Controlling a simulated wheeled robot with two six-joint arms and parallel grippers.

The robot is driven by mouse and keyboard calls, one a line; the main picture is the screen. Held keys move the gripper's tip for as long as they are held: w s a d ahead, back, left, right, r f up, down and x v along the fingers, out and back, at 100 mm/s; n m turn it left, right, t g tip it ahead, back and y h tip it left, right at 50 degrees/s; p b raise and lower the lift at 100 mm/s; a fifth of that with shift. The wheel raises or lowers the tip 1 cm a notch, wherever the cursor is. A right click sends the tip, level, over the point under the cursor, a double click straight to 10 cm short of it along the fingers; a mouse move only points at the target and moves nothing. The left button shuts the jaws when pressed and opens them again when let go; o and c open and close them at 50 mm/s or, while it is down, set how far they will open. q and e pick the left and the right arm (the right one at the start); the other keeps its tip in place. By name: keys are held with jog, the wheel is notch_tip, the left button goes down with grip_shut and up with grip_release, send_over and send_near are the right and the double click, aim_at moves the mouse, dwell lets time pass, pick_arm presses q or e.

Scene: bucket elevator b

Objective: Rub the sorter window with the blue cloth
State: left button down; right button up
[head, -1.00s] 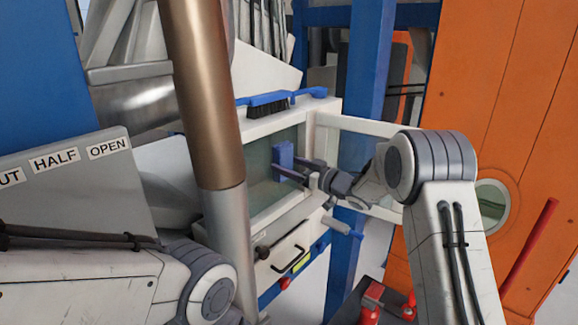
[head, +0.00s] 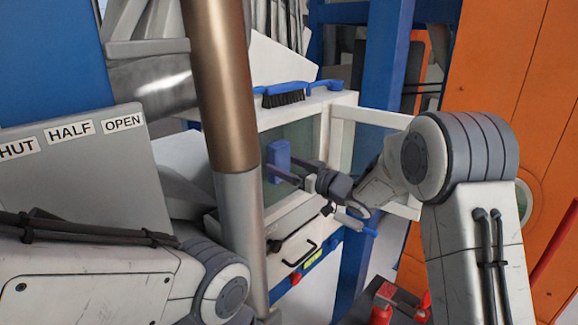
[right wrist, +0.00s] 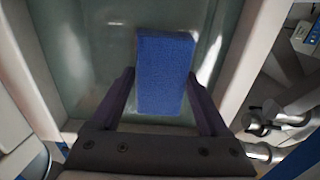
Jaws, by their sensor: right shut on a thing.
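The sorter window (head: 300,139) is a greenish glass pane in a white frame, left of my right gripper in the head view. It also shows in the right wrist view (right wrist: 88,50), behind the cloth. The blue cloth (head: 279,154) is a block-like pad, and in the right wrist view (right wrist: 165,75) it stands between the two fingers. My right gripper (head: 284,170) is shut on the cloth and holds it at the pane; I cannot tell for sure whether it touches the glass. My left gripper is out of view; only my left arm shows at lower left.
A blue brush (head: 285,93) lies on top of the white housing. An opened white-framed door (head: 372,116) stands right of the window. A drawer with a black handle (head: 299,253) is below. A grey panel labelled OPEN (head: 124,123) stands left. An orange cabinet (head: 490,110) is at right.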

jog(key=shift+s+a+b, duration=0.7)
jog(key=shift+s+a, duration=0.5)
jog(key=shift+a, duration=0.15)
jog(key=shift+s, duration=0.1)
jog(key=shift+b+v, duration=0.35)
jog(key=shift+v, duration=2.6)
jog(key=shift+v, duration=1.45)
jog(key=shift+d, duration=0.1)
